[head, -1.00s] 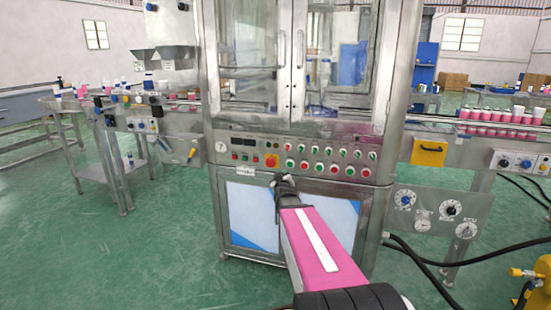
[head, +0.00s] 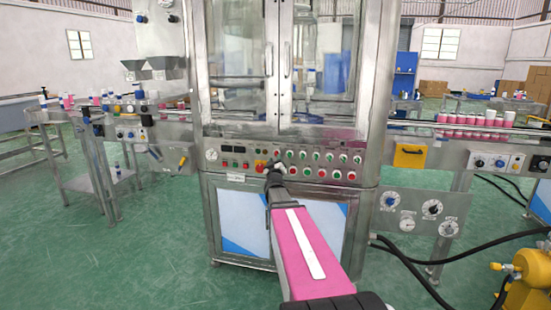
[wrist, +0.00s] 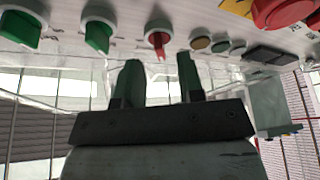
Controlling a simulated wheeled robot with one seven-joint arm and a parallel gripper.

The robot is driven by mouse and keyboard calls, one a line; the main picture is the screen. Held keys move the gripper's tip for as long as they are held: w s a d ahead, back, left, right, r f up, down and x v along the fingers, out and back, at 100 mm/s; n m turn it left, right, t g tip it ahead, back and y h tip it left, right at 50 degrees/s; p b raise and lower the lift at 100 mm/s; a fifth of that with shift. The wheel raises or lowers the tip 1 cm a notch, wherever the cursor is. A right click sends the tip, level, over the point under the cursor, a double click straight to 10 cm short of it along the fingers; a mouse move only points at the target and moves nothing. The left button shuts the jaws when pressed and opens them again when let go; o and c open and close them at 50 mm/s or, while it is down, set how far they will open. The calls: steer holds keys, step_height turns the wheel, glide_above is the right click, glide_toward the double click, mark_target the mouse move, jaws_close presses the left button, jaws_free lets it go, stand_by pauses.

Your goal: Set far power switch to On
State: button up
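The machine's control panel (head: 228,150) carries rows of green and red knobs below the glass doors. I cannot tell which control is the far power switch. My gripper (head: 272,164) is in front of this panel, just right of the yellow-backed red button (head: 260,165), and hides part of the panel. In the wrist view, my gripper (wrist: 160,75) has its two fingers apart with nothing between them. A red knob (wrist: 158,42) lies just beyond the fingertips, between them in the picture. A green knob (wrist: 98,36) and another green knob (wrist: 20,30) are to its left.
The big red button (wrist: 278,12) is at the wrist view's upper right, near small round buttons. Conveyors with more controls extend left and right; a yellow box (head: 410,156) is on the right one. Black hoses (head: 410,270) lie on the floor at right. Green floor is open at left.

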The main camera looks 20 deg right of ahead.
mark_target(274, 156)
steer(key=x, duration=0.3)
jaws_close()
steer(key=shift+w+m, duration=0.1)
steer(key=shift+m, duration=0.4)
steer(key=m+g+h, duration=0.1)
steer(key=m+h, duration=0.1)
steer(key=m, duration=0.3)
steer(key=m+g+h, duration=0.2)
steer(key=m+h, duration=0.1)
steer(key=m, duration=0.2)
steer(key=m+g+h, duration=0.1)
steer(key=m+h, duration=0.1)
steer(key=m, duration=0.4)
steer(key=shift+w+a+g, duration=0.1)
steer(key=shift+a+g, duration=0.15)
steer(key=shift+g, duration=0.05)
steer(key=shift+m, duration=0.4)
